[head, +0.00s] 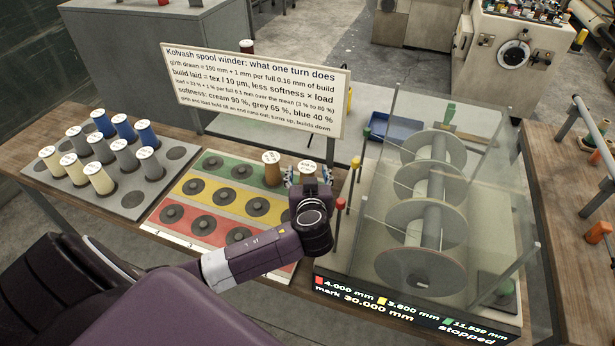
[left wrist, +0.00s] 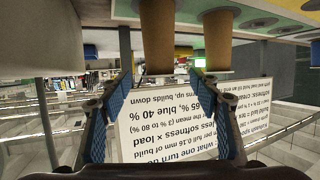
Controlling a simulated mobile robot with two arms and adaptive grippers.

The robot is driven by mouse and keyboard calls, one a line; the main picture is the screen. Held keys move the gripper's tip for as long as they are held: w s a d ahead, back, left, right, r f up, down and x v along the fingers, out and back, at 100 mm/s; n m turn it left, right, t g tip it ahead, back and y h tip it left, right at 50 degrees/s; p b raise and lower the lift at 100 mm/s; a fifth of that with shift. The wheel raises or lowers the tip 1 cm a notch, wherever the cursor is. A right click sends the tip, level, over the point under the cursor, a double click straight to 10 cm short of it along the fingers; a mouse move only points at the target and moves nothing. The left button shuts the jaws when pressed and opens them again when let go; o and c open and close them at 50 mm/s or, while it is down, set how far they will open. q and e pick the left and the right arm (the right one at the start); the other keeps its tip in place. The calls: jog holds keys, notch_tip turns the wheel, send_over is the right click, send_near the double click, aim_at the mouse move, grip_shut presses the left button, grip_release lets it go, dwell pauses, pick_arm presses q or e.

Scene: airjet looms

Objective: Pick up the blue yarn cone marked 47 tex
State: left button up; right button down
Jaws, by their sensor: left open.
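Three blue yarn cones (head: 122,126) with pale round tops stand in the back row of the grey rack (head: 126,202) at the left in the head view. The markings on their tops are too small to read. My left gripper (head: 308,178) is open at the right end of the coloured board, far to the right of the blue cones. Two brown cones (head: 272,172) stand close to it on the board. In the left wrist view, upside down, a brown cone (left wrist: 157,38) shows beyond my open left gripper (left wrist: 160,85). My right gripper is out of view.
Cream (head: 74,169) and grey cones (head: 124,156) share the rack. The green, yellow and red board (head: 190,222) has several dark holders. A text sign (head: 255,90) stands behind it. The winder's clear guard (head: 395,130) and red-knobbed lever (head: 340,204) are right of my gripper.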

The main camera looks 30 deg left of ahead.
aim_at(307, 169)
pick_arm(q)
jog(key=shift+p+x, duration=0.55)
jog(key=shift+x, duration=1.4)
jog(key=shift+f, duration=0.1)
jog(key=shift+c, duration=0.6)
jog(key=c, duration=1.2)
jog(key=shift+c, duration=0.2)
